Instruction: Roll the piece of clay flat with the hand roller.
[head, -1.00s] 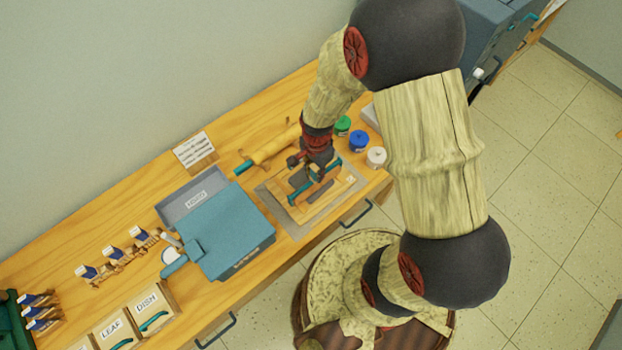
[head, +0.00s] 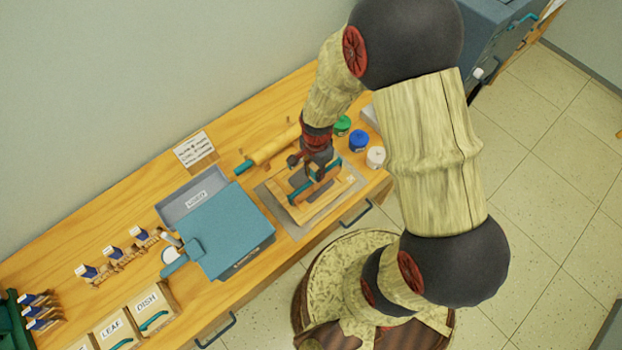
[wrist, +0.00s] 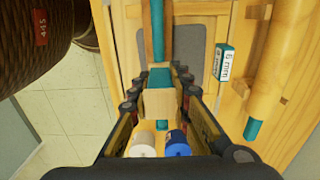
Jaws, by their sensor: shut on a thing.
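My gripper (head: 317,170) is over the wooden rolling board (head: 338,194) at the front of the bench. In the wrist view its fingers (wrist: 159,100) are shut on a tan block, which looks like the grip of the hand roller. The roller's teal parts (wrist: 155,30) stretch out beyond the fingers, and teal shows on both sides of my gripper in the head view (head: 300,191). A flat grey patch beside the teal bar, apparently the clay (wrist: 186,40), lies on the board. My gripper and the roller hide part of it; I cannot tell whether they touch.
A rolling pin (head: 275,147) with teal handles rests behind the board. A 6 mm block (wrist: 224,63) stands beside it. Green (head: 342,125), blue (head: 359,141) and white (head: 376,157) jars stand right. A blue box (head: 230,230) stands left.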

